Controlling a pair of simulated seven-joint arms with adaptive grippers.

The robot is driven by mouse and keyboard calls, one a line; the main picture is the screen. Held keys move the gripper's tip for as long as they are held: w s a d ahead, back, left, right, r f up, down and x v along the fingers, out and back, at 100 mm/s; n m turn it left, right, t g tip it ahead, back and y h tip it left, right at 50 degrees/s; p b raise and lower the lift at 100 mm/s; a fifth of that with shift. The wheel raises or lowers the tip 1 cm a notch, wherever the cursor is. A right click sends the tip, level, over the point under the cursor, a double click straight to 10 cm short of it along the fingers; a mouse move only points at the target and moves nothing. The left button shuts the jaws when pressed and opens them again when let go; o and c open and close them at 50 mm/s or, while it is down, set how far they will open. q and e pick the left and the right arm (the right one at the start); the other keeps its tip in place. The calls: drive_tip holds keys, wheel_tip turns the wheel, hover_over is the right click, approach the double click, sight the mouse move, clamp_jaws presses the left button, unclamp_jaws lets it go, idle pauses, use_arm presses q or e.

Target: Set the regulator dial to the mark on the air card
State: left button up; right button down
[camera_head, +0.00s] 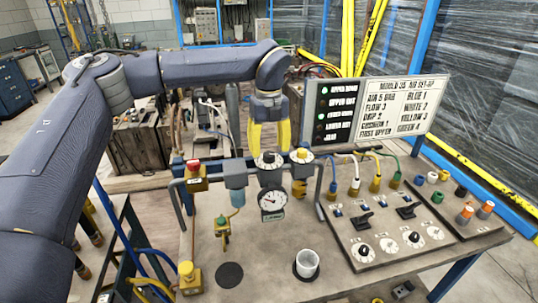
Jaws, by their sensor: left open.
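The air card (408,108) stands upright behind the bench and reads "Mould 35 air set-up", with "Air 5 bar" as its top line. The regulator dial (268,161) appears to be the pale disc with a dark knob on top of the air unit, above the round pressure gauge (272,202). The gauge's reading is too small to tell. My left gripper (268,149) points down over this dial, open, with its yellow fingers to either side. I cannot tell whether they touch the knob. My right gripper is not in view.
A red-topped valve (195,170) stands left. A white cup (307,263) stands at the bench front. A panel (395,240) with levers, dials and coloured hoses fills the right.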

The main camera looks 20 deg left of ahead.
use_arm(q)
drive_tip(key=shift+f, duration=1.25)
drive_tip(key=shift+c, duration=0.5)
clamp_jaws()
